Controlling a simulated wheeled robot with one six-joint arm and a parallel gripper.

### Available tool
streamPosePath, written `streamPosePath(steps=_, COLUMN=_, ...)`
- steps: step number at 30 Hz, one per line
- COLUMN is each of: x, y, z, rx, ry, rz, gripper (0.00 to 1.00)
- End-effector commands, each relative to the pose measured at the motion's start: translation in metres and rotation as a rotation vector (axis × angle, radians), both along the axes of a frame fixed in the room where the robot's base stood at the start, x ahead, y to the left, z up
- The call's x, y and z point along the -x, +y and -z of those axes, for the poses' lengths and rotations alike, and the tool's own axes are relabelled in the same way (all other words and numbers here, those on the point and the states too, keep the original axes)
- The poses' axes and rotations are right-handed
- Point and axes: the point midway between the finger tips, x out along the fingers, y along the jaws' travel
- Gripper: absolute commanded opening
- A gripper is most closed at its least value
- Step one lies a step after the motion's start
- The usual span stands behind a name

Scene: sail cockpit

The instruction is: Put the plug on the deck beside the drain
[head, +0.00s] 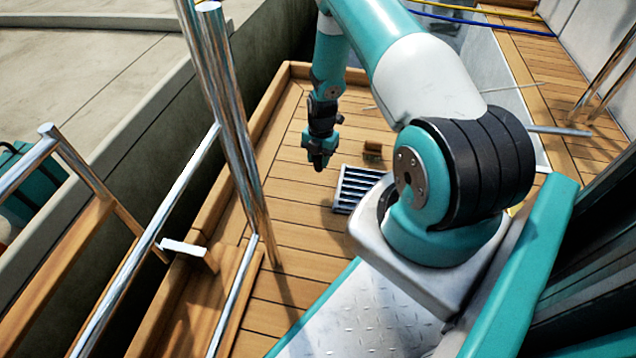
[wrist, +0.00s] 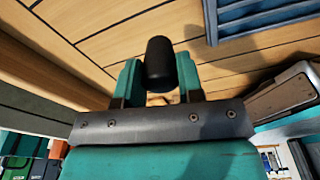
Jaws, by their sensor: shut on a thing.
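The plug (wrist: 160,62) is a black rounded cylinder between the two teal fingers of my gripper (wrist: 159,78) in the wrist view. My gripper is shut on it. In the head view my gripper (head: 319,158) points down over the wooden deck (head: 290,213), to the left of the drain (head: 357,188), a slatted grate in the deck. The grate also shows in the wrist view (wrist: 262,14) at the upper right, apart from the plug. I cannot tell how high the plug is above the planks.
Metal rails (head: 228,110) rise on the left, beside a wooden coaming. Planks between the rails and the drain are clear. Yellow and blue lines (head: 480,22) run along the back.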

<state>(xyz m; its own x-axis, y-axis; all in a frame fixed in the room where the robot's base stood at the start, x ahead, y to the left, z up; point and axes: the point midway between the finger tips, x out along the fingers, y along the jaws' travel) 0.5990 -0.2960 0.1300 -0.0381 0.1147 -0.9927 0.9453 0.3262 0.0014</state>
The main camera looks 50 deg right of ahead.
Motion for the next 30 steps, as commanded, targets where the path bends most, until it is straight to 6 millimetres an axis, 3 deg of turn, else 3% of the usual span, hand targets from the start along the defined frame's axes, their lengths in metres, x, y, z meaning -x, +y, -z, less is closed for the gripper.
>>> streamPosePath(steps=1, x=-0.001, y=0.000, z=0.018, rx=0.001, ry=0.000, rz=-0.001, gripper=0.12)
streamPosePath(steps=3, x=-0.001, y=0.001, z=0.028, rx=0.000, ry=0.000, rz=-0.001, gripper=0.12)
streamPosePath(steps=10, x=-0.002, y=0.001, z=0.043, rx=0.001, ry=-0.002, rz=-0.002, gripper=0.12)
streamPosePath(steps=17, x=-0.001, y=0.001, z=0.079, rx=0.001, ry=-0.001, rz=-0.002, gripper=0.12)
streamPosePath(steps=29, x=-0.001, y=0.001, z=0.082, rx=0.001, ry=-0.001, rz=-0.002, gripper=0.12)
streamPosePath(steps=30, x=-0.001, y=0.001, z=0.081, rx=0.001, ry=-0.001, rz=-0.002, gripper=0.44)
